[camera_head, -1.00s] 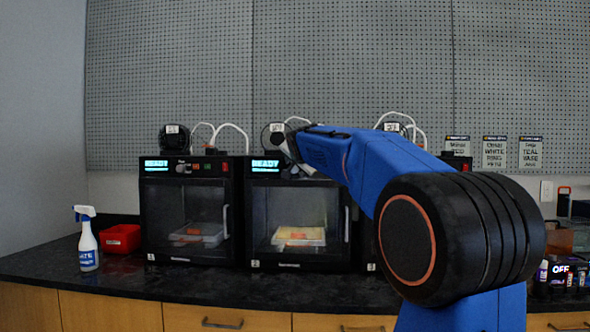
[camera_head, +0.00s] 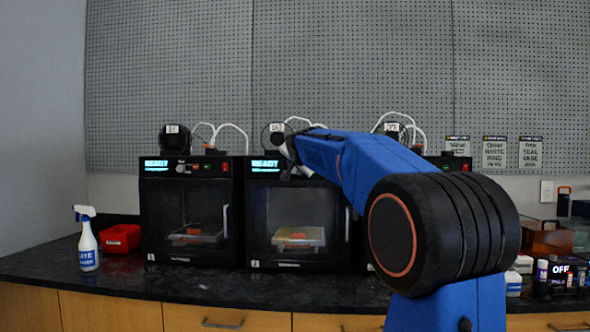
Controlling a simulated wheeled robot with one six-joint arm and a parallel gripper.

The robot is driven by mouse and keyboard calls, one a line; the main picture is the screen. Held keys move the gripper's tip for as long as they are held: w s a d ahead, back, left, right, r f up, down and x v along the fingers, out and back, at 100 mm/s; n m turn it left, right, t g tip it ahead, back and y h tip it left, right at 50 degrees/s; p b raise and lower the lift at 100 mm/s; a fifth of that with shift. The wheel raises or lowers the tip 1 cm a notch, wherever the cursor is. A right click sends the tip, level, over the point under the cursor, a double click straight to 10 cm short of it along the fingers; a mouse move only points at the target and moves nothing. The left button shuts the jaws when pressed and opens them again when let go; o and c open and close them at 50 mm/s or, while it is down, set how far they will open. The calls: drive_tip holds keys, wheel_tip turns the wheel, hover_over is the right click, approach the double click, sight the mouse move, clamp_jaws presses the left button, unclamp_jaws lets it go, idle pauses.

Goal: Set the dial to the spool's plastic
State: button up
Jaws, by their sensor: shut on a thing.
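My gripper (camera_head: 287,163) is at the control panel of the middle printer (camera_head: 252,220), just right of its lit READY display (camera_head: 265,165). It is small and dark here, and appears shut on that printer's dial, which the gripper and arm hide. The spool (camera_head: 271,139) with a white tag stands on top of this printer, behind the gripper. The tag's writing is too small to read. The left printer (camera_head: 149,215) shows a matching uncovered dial (camera_head: 181,168) beside its READY display.
My blue arm covers most of the right printer, below its tagged spool (camera_head: 391,128). Label cards (camera_head: 495,152) hang on the pegboard. A spray bottle (camera_head: 87,245) and red bin (camera_head: 121,239) stand left on the dark counter (camera_head: 190,283); an OFF box (camera_head: 562,270) is right.

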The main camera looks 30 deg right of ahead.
drive_tip(key=n, duration=0.1)
drive_tip(key=n+g+h, duration=0.1)
drive_tip(key=n, duration=0.1)
drive_tip(key=n+h, duration=0.1)
drive_tip(key=shift+w+a+g, duration=0.2)
drive_tip(key=shift+a+g, duration=0.05)
drive_tip(key=shift+g, duration=0.15)
drive_tip(key=n+h, duration=0.1)
drive_tip(key=n, duration=0.1)
drive_tip(key=n+g+h, duration=0.1)
drive_tip(key=n, duration=0.1)
drive_tip(key=shift+w+a, duration=0.1)
drive_tip(key=shift+a, duration=0.1)
idle(0.4)
drive_tip(key=o, duration=1)
drive_tip(key=shift+o, duration=0.2)
